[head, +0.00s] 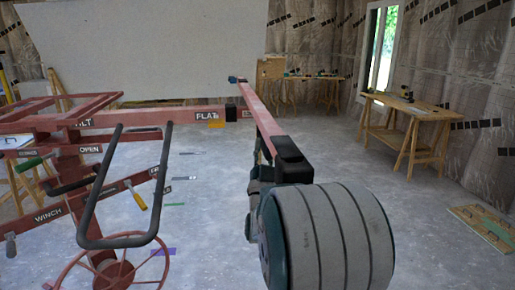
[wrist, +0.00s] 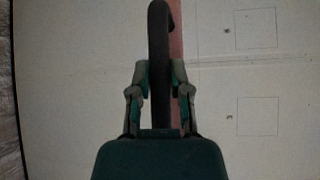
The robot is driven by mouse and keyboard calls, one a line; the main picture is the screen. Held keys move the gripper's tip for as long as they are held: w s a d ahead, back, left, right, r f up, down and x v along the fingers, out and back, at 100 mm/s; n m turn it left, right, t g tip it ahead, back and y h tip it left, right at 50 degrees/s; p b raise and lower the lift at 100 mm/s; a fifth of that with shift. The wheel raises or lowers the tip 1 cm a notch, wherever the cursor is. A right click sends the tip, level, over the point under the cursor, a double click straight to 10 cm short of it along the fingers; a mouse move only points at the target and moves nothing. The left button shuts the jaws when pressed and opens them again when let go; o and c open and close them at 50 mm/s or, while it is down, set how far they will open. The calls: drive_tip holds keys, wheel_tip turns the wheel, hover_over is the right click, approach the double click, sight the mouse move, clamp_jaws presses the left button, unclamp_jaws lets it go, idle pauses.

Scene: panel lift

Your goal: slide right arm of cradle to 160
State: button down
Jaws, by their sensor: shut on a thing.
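The right arm of the cradle (head: 262,122) is a red bar. It runs from a small blue-black tip (head: 237,80) toward me and ends in a black end piece (head: 289,152). It crosses a red cross bar labelled FLAT (head: 180,115) near a black collar (head: 231,113). My gripper (head: 262,170) is at the near end of this arm, partly hidden by my own wrist. In the wrist view my gripper (wrist: 160,85) has its fingers on both sides of a black hooked bar (wrist: 158,45), shut on it. A red strip shows behind it. No readable 160 mark shows.
A black loop handle (head: 100,215), a red handwheel (head: 125,270) and levers labelled OPEN and WINCH are on the left. A large pale panel (head: 140,45) stands behind. A wooden workbench (head: 415,108) and a board on the floor (head: 485,228) are right.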

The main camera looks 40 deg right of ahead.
drive_tip(key=s+d, duration=0.5)
drive_tip(key=d, duration=0.3)
drive_tip(key=s+d, duration=0.4)
drive_tip(key=d, duration=0.4)
drive_tip(key=shift+s, duration=0.35)
drive_tip(key=c, duration=0.6)
unclamp_jaws()
drive_tip(key=shift+o, duration=0.2)
drive_tip(key=v, duration=1.2)
drive_tip(key=shift+w, duration=0.1)
